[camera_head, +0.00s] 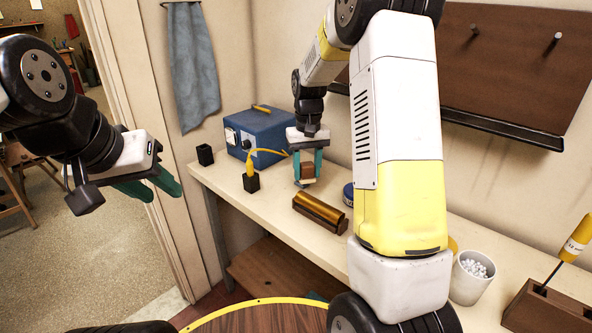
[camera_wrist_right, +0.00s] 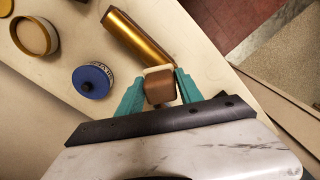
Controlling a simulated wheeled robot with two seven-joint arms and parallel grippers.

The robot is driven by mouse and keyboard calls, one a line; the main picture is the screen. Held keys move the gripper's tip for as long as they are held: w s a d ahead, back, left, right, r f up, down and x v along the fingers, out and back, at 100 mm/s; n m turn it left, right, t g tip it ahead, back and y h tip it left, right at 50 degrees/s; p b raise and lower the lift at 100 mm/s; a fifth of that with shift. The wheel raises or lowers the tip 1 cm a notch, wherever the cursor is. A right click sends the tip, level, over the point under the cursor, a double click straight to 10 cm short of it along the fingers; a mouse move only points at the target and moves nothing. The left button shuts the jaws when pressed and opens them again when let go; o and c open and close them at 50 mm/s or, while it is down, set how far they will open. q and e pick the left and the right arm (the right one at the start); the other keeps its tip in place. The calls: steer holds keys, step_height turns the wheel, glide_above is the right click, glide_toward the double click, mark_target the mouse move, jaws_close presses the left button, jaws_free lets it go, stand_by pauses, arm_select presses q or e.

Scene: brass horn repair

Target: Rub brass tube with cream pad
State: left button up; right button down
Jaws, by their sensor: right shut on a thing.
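The brass tube (camera_head: 322,207) lies on a dark wooden cradle (camera_head: 317,217) on the bench. It also shows in the right wrist view (camera_wrist_right: 138,42). My right gripper (camera_head: 307,177) is shut on a brown block (camera_head: 307,171) with the cream pad (camera_wrist_right: 158,70) on its end. The block also shows between the teal fingers in the right wrist view (camera_wrist_right: 160,90). In the head view the pad is above the bench, just behind the tube's far end; I cannot tell the exact gap. My left gripper (camera_head: 163,193) is open and empty, left of the bench.
A blue box (camera_head: 262,133) and a yellow-handled tool in a black holder (camera_head: 251,183) stand behind. A blue round tin (camera_wrist_right: 93,81) and an open round container (camera_wrist_right: 35,36) sit near the tube. A white cup of beads (camera_head: 471,278) and a wooden block (camera_head: 545,308) stand right.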

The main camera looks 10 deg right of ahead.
mark_target(307, 164)
steer(key=shift+r, duration=1.65)
steer(key=shift+f, duration=0.1)
